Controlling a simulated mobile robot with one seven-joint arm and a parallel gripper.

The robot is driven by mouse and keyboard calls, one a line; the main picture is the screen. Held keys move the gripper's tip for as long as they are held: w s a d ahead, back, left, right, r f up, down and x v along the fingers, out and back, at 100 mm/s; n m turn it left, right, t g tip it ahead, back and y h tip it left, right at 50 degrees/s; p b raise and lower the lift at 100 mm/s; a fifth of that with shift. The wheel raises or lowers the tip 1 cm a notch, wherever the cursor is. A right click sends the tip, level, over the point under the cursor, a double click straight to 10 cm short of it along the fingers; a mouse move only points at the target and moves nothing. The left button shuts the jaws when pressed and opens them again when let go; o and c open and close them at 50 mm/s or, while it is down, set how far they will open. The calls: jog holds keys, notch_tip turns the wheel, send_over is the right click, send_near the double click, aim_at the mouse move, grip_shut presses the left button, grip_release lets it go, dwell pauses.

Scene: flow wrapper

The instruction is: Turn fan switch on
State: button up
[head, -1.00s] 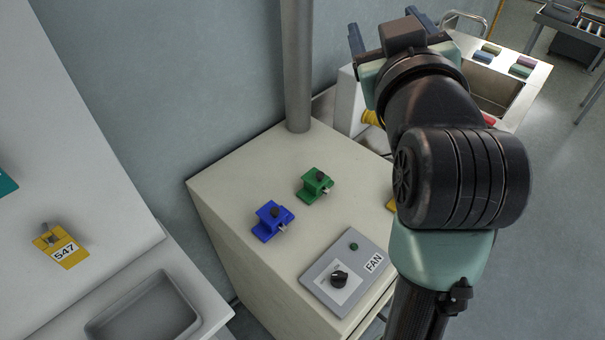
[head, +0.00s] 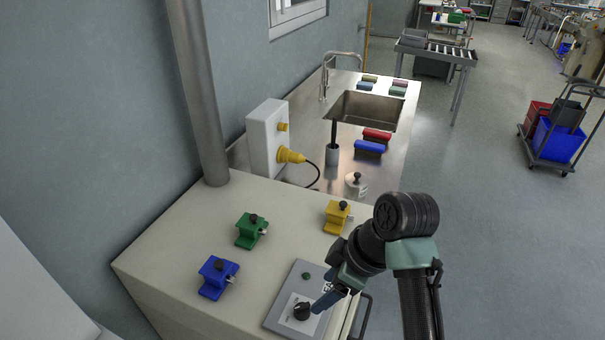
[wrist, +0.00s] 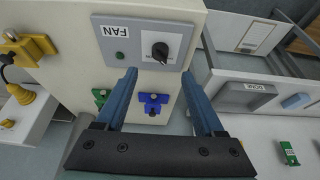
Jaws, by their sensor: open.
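The fan switch is a black rotary knob (head: 302,311) on a grey panel (head: 278,318) on top of the beige cabinet. In the wrist view the knob (wrist: 160,52) has a white pointer line and sits on a white plate beside the FAN label (wrist: 115,32). A small dark green button or lamp (head: 306,276) is on the same panel. My gripper (head: 318,306) is open and empty, its blue fingers close beside the knob in the head view. In the wrist view my gripper (wrist: 160,74) has its fingertips apart, with the knob lying between and beyond them. Contact cannot be told.
Blue (head: 218,277), green (head: 251,230) and yellow (head: 337,217) clamp-like blocks stand on the cabinet near the panel. A grey pipe (head: 200,90) rises at its back. A white box with a yellow plug (head: 291,155) and a sink (head: 365,108) lie beyond.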

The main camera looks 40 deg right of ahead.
aim_at(306, 307)
jog(key=p+x, duration=0.1)
jog(key=x, duration=0.9)
jog(key=shift+r, duration=0.1)
grip_shut()
